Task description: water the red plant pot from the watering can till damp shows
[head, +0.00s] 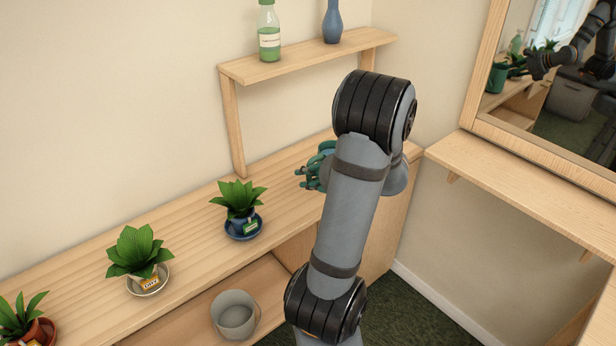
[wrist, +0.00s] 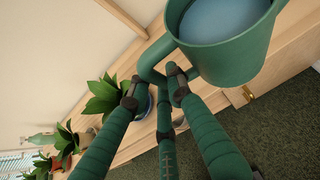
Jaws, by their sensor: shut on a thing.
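My gripper (wrist: 157,90) is shut on the handle of a green watering can (wrist: 232,55) in the wrist view. The can holds pale blue water, and its rim is cut by the top edge. The red plant pot (head: 42,336) is at the bottom left corner of the head view, partly cut off, with a leafy plant, well away from my gripper. Its soil cannot be made out.
A blue pot (head: 241,222) and a white pot (head: 143,283) with plants stand on the wooden counter (head: 190,235) between gripper and red pot. A grey bucket (head: 235,316) sits below. A wall shelf (head: 300,59) holds a green bottle (head: 269,35) and a blue vase (head: 332,22).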

